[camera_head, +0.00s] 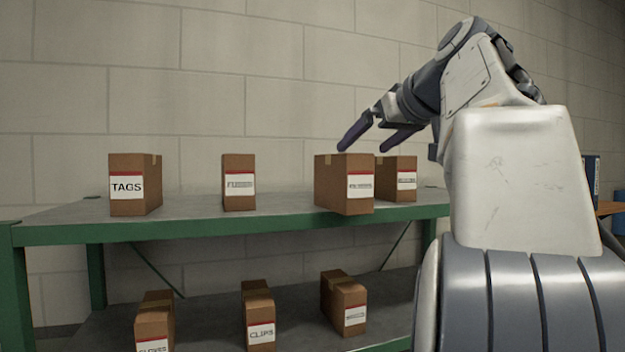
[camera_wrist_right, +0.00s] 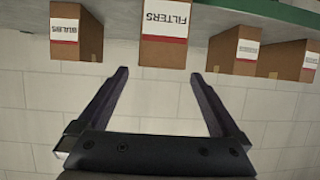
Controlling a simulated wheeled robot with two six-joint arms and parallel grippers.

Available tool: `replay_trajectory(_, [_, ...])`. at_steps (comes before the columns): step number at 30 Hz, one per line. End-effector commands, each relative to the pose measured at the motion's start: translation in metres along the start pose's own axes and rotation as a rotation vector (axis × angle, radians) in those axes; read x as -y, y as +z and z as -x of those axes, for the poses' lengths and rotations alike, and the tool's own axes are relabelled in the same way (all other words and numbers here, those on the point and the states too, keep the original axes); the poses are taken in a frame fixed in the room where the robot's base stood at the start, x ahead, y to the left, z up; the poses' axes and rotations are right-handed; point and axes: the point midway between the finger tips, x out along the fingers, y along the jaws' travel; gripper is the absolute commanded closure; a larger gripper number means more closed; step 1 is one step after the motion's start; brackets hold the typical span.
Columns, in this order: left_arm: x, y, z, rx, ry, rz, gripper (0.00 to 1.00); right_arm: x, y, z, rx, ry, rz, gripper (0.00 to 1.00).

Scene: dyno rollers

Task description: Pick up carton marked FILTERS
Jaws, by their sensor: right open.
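The carton marked FILTERS (camera_wrist_right: 165,35) is brown with a white label and a red stripe. It shows upside down at the top middle of the right wrist view. In the head view the matching carton (camera_head: 330,187) stands upright near the front edge of the upper shelf, its label too small to read surely. My right gripper (camera_head: 365,147) is open and empty, its fingers just above the carton's top in the head view. In the wrist view its fingertips (camera_wrist_right: 160,73) are spread on either side of the carton's width, apart from it. My left gripper is out of view.
The green-framed shelf (camera_head: 75,233) also bears the TAGS carton (camera_head: 128,168), a narrow carton (camera_head: 239,165) and another carton (camera_head: 403,165) close at the right of FILTERS. Several cartons, one marked CLIPS (camera_head: 258,310), stand on the lower shelf. A block wall is behind.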

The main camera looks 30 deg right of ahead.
Motion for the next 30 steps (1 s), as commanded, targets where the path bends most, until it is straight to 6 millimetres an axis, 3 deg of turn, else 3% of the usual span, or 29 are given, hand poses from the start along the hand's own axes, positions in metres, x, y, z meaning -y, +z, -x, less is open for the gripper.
replay_trajectory(4, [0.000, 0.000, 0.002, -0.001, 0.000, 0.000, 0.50, -0.001, 0.000, -0.005, 0.000, 0.000, -0.003, 0.00])
replay_trajectory(12, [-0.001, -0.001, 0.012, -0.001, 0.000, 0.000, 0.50, -0.006, 0.000, -0.042, 0.002, 0.007, -0.005, 0.00])
replay_trajectory(16, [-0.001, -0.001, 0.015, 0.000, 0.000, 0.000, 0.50, -0.007, 0.000, -0.051, 0.001, 0.008, -0.005, 0.00])
replay_trajectory(23, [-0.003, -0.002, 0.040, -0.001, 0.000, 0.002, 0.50, -0.003, -0.010, -0.080, 0.005, 0.004, -0.006, 0.00])
replay_trajectory(30, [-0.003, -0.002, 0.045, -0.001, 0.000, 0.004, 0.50, -0.003, -0.006, -0.103, 0.002, 0.005, -0.004, 0.00])
